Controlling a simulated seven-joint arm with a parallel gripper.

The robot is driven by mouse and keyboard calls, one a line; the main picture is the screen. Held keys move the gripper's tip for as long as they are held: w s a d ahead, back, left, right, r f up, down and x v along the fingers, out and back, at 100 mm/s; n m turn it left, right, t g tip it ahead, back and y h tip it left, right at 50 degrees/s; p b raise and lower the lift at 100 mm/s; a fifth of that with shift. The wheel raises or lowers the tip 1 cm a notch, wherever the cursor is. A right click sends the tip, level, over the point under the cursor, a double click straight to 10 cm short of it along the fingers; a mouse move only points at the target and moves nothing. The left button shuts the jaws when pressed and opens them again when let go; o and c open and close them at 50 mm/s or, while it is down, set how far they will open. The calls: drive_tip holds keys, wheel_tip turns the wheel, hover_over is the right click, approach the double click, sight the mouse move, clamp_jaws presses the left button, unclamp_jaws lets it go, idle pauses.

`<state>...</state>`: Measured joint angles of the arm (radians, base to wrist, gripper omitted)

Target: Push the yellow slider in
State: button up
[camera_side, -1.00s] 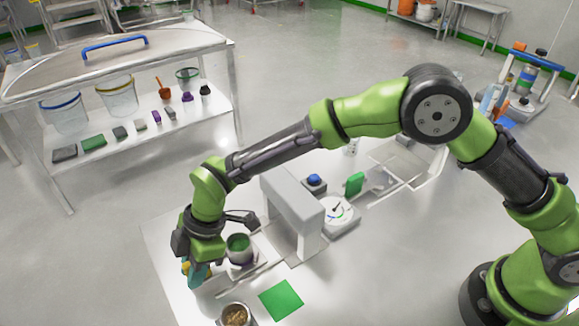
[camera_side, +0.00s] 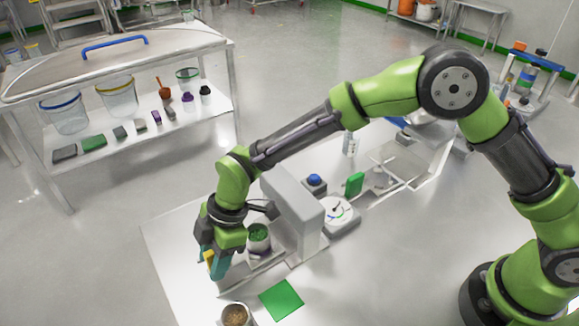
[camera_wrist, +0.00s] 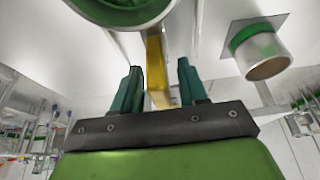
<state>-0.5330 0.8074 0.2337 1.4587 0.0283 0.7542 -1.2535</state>
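The yellow slider (camera_wrist: 156,68) shows in the wrist view as an upright yellow bar between my two teal fingers, with small gaps on both sides. In the side view only a small yellow part (camera_side: 208,256) shows beside the fingers. My gripper (camera_side: 216,266) is low at the left end of the work table, fingers down; its fingers (camera_wrist: 159,78) stand apart. A cup with green contents (camera_side: 259,238) stands just right of the gripper, beside the grey housing (camera_side: 292,205). The cup's underside or rim (camera_wrist: 125,14) is cut off at the wrist view's top.
A round dial (camera_side: 338,213), a blue button (camera_side: 314,181) and a green block (camera_side: 354,184) stand right of the housing. Table space left of the gripper is clear.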

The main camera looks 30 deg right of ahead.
drive_tip(key=v, duration=1.7)
drive_tip(key=shift+a, duration=0.1)
drive_tip(key=s+a+f, duration=0.1)
drive_tip(key=a, duration=0.2)
drive_tip(key=h, duration=0.5)
approach(246, 253)
drive_tip(key=a+f, duration=0.2)
drive_tip(key=f, duration=0.1)
drive_tip(key=a+f, duration=0.3)
drive_tip(key=shift+a+f, duration=0.25)
drive_tip(key=shift+f, duration=0.05)
clamp_jaws()
